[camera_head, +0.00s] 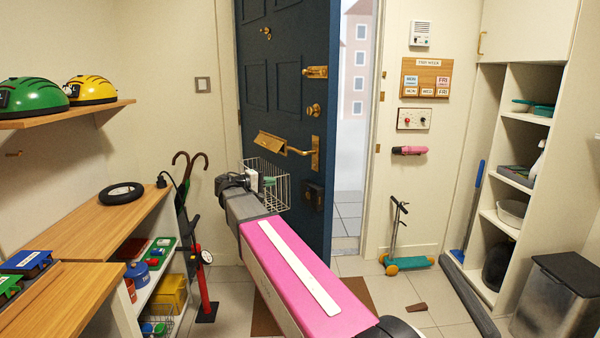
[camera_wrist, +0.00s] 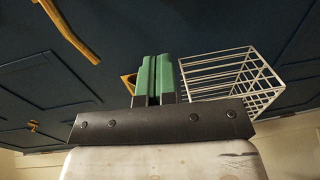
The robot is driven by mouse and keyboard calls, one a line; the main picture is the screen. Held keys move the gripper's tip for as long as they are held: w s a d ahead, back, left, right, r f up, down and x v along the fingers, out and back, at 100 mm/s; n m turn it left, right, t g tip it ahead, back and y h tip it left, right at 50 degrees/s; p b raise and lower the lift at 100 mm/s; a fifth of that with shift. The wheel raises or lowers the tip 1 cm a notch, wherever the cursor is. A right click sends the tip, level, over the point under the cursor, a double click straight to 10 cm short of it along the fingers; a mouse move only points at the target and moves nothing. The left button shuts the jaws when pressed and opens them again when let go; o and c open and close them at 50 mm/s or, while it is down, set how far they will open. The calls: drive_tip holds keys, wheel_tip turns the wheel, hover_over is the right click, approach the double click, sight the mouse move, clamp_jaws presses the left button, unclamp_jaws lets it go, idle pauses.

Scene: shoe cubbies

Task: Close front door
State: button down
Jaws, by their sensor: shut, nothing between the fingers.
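The dark blue front door (camera_head: 284,105) stands ajar, with its free right edge swung into the room. Outside shows through the gap (camera_head: 350,150). Its brass lever handle (camera_head: 303,152) is near that edge, and a brass letter flap (camera_head: 268,142) sticks out left of it. A white wire basket (camera_head: 282,192) hangs low on the door. My gripper (camera_head: 268,181) is in front of the basket area. In the wrist view, my gripper's green fingers (camera_wrist: 153,75) are together and empty, pointing at the door (camera_wrist: 120,45) beside the basket (camera_wrist: 228,75). I cannot tell whether they touch the door.
A green scooter (camera_head: 396,245) stands right of the doorway, and a brown wedge (camera_head: 416,307) lies on the floor clear of the door. A red pump (camera_head: 206,285) and a low wooden shelf unit (camera_head: 90,222) are at left. Open shelves (camera_head: 490,215) stand at right.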

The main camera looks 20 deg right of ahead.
wheel_tip(320, 180, up, 3)
drive_tip(key=h, duration=0.1)
approach(304, 166)
drive_tip(key=x, duration=0.6)
drive_tip(key=shift+d, duration=0.4)
drive_tip(key=shift+w+d, duration=0.1)
drive_tip(key=shift+d, duration=0.3)
drive_tip(key=shift+d, duration=0.1)
